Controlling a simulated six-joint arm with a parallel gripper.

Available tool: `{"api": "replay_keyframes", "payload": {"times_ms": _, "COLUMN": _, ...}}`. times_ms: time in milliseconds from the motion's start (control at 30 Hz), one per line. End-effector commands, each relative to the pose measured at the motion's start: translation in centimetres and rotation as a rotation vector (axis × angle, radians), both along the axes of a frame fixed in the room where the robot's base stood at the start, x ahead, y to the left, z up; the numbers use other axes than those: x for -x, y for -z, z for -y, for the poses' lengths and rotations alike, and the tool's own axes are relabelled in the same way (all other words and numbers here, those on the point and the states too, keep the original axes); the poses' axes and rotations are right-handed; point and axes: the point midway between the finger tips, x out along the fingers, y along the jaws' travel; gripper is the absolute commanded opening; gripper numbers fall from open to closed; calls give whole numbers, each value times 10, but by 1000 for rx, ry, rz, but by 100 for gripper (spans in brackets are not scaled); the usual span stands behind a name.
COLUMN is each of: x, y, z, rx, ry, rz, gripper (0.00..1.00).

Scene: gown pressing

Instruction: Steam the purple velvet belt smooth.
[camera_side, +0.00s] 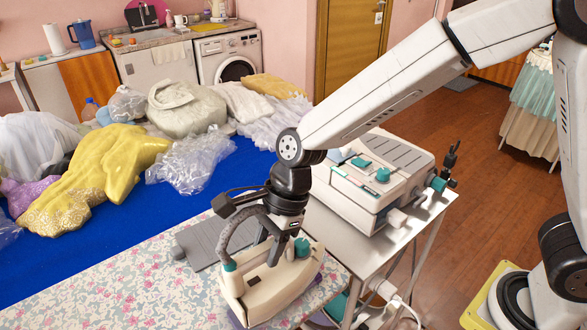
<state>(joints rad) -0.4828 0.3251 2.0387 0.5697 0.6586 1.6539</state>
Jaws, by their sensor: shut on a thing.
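My gripper (275,248) is shut on the handle of a cream steam iron (272,292) with teal parts. The iron is low over the floral-covered board (110,290), near its right end. Whether its soleplate touches the cloth cannot be told. A small purple edge (234,319) shows beside and below the iron at the bottom of the view. It may be the purple velvet belt, mostly hidden by the iron. A grey hose loops from the iron beside my gripper. A purple cloth (30,195) also lies in the pile at far left; what it is is unclear.
A cream steam station (375,180) with teal knobs stands on a metal stand right of the iron. A grey rest plate (207,243) lies behind the iron. Yellow garments (105,170) and plastic-wrapped bundles cover part of the blue surface (130,225). The board's left part is clear.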

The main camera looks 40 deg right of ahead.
Motion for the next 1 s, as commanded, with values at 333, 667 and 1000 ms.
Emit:
{"api": "replay_keyframes", "payload": {"times_ms": 333, "x": 0, "y": -1, "z": 14, "rx": -2, "ry": 2, "rz": 2, "gripper": 0}}
{"api": "replay_keyframes", "payload": {"times_ms": 667, "x": 0, "y": -1, "z": 18, "rx": -2, "ry": 2, "rz": 2, "gripper": 0}}
{"api": "replay_keyframes", "payload": {"times_ms": 1000, "x": 0, "y": -1, "z": 20, "rx": -2, "ry": 2, "rz": 2, "gripper": 0}}
